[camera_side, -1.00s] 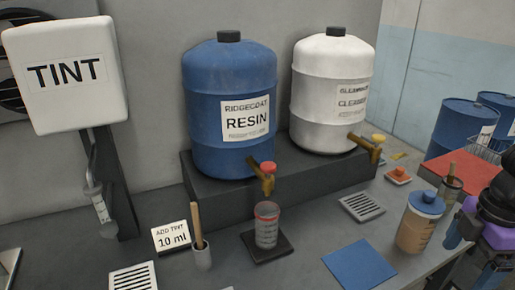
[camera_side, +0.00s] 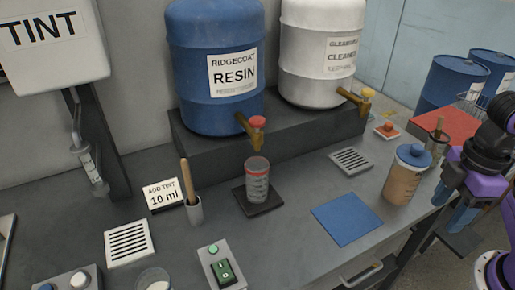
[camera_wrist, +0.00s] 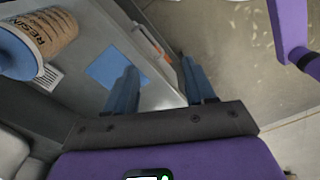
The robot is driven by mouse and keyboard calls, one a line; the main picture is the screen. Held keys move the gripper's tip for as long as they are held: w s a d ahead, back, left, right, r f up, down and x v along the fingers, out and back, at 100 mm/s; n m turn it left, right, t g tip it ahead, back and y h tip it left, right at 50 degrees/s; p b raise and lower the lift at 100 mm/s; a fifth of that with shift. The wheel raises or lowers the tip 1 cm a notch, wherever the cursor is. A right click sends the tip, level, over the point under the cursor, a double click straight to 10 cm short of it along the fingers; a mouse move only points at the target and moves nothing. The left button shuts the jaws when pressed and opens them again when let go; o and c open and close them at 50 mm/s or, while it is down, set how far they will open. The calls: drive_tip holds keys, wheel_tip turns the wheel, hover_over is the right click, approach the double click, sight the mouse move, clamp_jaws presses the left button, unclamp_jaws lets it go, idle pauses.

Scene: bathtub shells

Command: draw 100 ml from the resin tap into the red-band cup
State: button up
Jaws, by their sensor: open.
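The blue resin drum (camera_side: 215,60) stands on a dark step with its brass tap (camera_side: 253,137), topped by a red knob (camera_side: 257,122), low at its front. The clear red-band cup (camera_side: 257,182) stands upright on a dark square pad (camera_side: 278,205) below the tap's spout. No stream shows at the spout, and I cannot tell whether the cup holds liquid. My gripper (camera_side: 453,206) is open and empty at the right, well away from tap and cup. Its two blue fingers stand apart in the wrist view (camera_wrist: 160,75).
A blue-lidded tan cup (camera_side: 405,175), labelled RESIN in the wrist view (camera_wrist: 50,32), stands between my gripper and the taps. A blue mat (camera_side: 347,219) lies bare. A stick holder (camera_side: 193,210) stands left of the red-band cup.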

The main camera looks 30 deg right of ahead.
drive_tip(key=shift+w+a+r+m, duration=0.15)
drive_tip(key=shift+w+a+r, duration=0.2)
drive_tip(key=shift+w+a, duration=0.2)
drive_tip(key=shift+w+a+r+m, duration=0.15)
drive_tip(key=shift+w+a+r, duration=0.15)
drive_tip(key=shift+w+a, duration=0.2)
clamp_jaws()
drive_tip(key=w+a+r+m+t, duration=0.1)
drive_tip(key=w+a+r+m, duration=0.3)
drive_tip(key=w, duration=0.6)
drive_tip(key=w+a+r+m+t, duration=0.1)
drive_tip(key=w+a+r+m, duration=0.3)
drive_tip(key=w+a+r, duration=0.5)
drive_tip(key=w+a+r+m+t, duration=0.1)
drive_tip(key=w+a+r+m, duration=0.3)
drive_tip(key=w, duration=0.6)
drive_tip(key=shift+w+a+r, duration=0.3)
drive_tip(key=shift+a+r, duration=0.85)
drive_tip(key=shift+r, duration=0.5)
